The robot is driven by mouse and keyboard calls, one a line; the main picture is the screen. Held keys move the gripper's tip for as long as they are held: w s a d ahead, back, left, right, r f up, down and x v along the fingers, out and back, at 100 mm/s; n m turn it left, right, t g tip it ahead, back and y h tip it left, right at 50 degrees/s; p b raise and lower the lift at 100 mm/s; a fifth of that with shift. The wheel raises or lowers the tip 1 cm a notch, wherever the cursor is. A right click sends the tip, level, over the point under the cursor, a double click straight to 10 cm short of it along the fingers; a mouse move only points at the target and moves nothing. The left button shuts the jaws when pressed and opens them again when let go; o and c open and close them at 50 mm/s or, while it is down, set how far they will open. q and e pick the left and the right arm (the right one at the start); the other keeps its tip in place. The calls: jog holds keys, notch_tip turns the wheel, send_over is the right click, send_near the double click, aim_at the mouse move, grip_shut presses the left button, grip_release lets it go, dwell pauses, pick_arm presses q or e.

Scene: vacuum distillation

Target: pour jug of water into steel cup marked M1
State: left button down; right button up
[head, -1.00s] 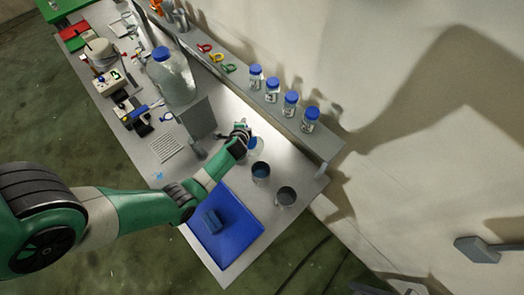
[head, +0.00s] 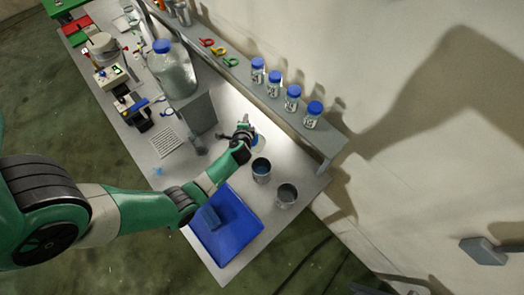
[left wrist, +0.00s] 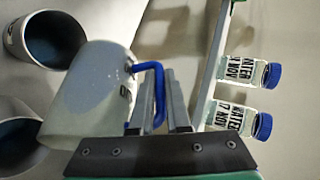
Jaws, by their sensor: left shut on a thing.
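My left gripper (head: 244,132) is shut on the blue handle (left wrist: 154,84) of a pale jug (left wrist: 90,96). In the left wrist view the handle passes between the two fingers. In the head view only a small pale part of the jug (head: 259,144) shows beside the gripper, near the two steel cups. One steel cup (head: 261,173) is close to the jug, and the other (head: 286,197) is nearer the bench end. No M1 mark is readable. The jug's contents are hidden. My right gripper is out of view.
Four blue-capped bottles (head: 292,98) stand on the shelf (head: 322,143) behind the cups. A large blue-capped bottle (head: 175,72) and a grey box (head: 200,112) stand left. The bench end past the cups is clear.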

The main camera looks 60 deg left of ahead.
pick_arm(q)
jog(key=shift+d+m+y+b, duration=0.3)
jog(key=shift+d+y+b, duration=0.65)
jog(key=shift+b, duration=1.15)
jog(key=shift+d+t+y+b, duration=0.3)
jog(key=shift+d+y+b, duration=0.25)
jog(key=shift+d+b, duration=0.65)
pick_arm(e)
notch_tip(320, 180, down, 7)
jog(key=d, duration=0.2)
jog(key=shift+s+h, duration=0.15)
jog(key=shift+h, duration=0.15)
